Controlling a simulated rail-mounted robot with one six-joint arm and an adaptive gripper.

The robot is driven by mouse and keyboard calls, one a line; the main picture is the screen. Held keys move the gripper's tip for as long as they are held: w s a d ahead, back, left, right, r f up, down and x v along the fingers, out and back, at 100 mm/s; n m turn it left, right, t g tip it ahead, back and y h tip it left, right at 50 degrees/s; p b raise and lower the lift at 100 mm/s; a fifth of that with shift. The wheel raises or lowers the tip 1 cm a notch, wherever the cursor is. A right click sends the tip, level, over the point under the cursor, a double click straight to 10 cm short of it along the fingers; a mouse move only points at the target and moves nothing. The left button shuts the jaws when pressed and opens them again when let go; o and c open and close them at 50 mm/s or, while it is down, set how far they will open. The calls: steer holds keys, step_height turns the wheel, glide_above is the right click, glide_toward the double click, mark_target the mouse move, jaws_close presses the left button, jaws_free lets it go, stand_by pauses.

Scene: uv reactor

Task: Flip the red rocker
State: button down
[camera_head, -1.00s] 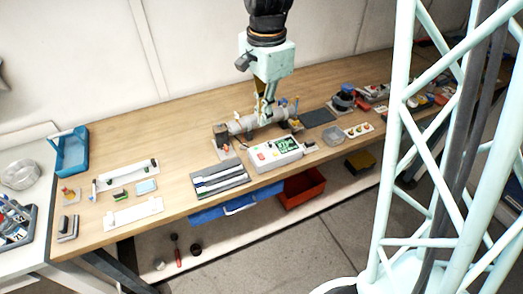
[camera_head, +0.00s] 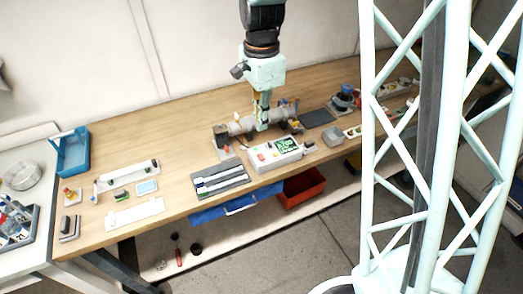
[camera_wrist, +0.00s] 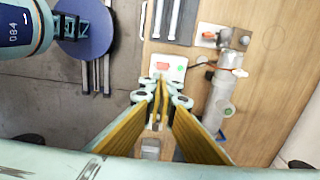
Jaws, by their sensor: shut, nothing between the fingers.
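The red rocker (camera_head: 261,156) sits at the left end of the top of a white control box (camera_head: 287,160) with a green display. In the wrist view the red rocker (camera_wrist: 162,66) shows just beyond my fingertips, with a green button to its right. My gripper (camera_head: 261,127) points down behind the box, beside the grey cylinder. In the wrist view my gripper (camera_wrist: 157,88) has its fingertips together and empty, and it covers much of the box. I cannot tell its height above the box or which way the rocker is tipped.
The grey cylinder (camera_head: 242,126) lies close behind the box; in the wrist view a red-orange wire crosses it. A grey slotted tray (camera_head: 220,178) lies left of the box, a clear container (camera_head: 333,137) right. A red bin (camera_head: 301,188) is below the bench edge.

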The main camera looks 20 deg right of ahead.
mark_target(260, 156)
steer(key=shift+f, duration=0.15)
steer(key=shift+f, duration=6.85)
steer(key=shift+f+b, duration=0.1)
steer(key=shift+b, duration=0.2)
steer(key=shift+s+f+b, duration=0.2)
steer(key=shift+f+b, duration=0.05)
steer(key=shift+b, duration=0.1)
steer(key=shift+w, duration=0.2)
steer(key=shift+w+r, duration=0.15)
steer(key=shift+w, duration=0.35)
steer(key=shift+w+a, duration=0.1)
